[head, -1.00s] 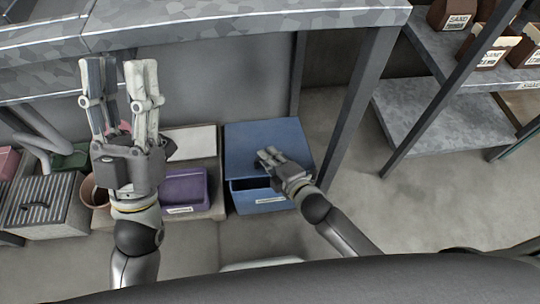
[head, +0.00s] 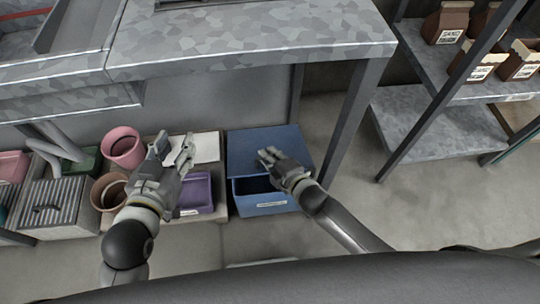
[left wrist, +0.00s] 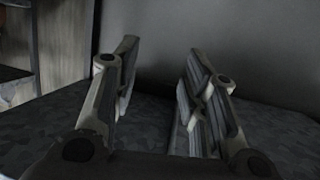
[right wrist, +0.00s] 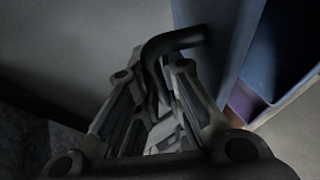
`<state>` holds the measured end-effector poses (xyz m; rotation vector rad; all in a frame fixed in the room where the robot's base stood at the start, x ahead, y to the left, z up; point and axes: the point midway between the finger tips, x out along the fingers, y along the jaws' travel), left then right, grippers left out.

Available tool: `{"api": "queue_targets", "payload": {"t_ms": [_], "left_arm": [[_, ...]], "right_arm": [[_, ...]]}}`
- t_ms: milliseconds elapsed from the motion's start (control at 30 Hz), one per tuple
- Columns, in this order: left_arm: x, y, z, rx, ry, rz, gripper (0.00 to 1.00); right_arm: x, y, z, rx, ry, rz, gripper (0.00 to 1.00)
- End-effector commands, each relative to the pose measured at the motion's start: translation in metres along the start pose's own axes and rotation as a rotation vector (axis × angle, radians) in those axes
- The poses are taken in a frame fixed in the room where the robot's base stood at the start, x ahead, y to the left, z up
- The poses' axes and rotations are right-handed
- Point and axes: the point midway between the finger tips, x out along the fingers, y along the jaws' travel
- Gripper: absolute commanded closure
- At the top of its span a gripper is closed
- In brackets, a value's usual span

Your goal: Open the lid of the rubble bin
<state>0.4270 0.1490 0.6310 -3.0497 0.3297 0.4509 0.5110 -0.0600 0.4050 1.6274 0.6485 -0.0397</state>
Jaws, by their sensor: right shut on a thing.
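A blue bin (head: 265,207) with a small white label, too small to read, stands on the floor below the workbench. I take it as the rubble bin. Its flat blue lid (head: 250,145) covers the rear, and a dark gap shows at the front between lid and bin. My right gripper (head: 266,155) is over the lid's front part. In the right wrist view, it is shut on a black bent handle (right wrist: 172,42) beside the blue lid (right wrist: 207,18). My left gripper (head: 175,143) is open and empty, left of the lid; its fingers stand apart in the left wrist view (left wrist: 158,85).
Left of the bin are a purple bin (head: 198,192), a pink bucket (head: 122,148), a brown pot (head: 106,192) and a ribbed grey box (head: 50,205). The workbench (head: 250,35) overhangs behind, its leg (head: 345,125) close right.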

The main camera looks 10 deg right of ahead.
Motion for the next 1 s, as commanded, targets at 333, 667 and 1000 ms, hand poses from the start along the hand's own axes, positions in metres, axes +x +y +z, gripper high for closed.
{"api": "queue_targets", "payload": {"t_ms": [333, 667, 1000], "left_arm": [[-0.017, -0.007, 0.048, 0.000, -0.264, -0.016, 0.60], [-0.042, -0.012, 0.087, -0.004, -0.489, -0.029, 0.60], [-0.078, -0.017, 0.120, -0.009, -0.714, -0.042, 0.60]], "right_arm": [[0.001, 0.014, -0.003, 0.001, 0.006, 0.001, 1.00], [0.003, 0.025, -0.002, 0.001, 0.006, 0.002, 1.00], [0.006, 0.037, -0.001, 0.001, 0.005, 0.002, 1.00]]}}
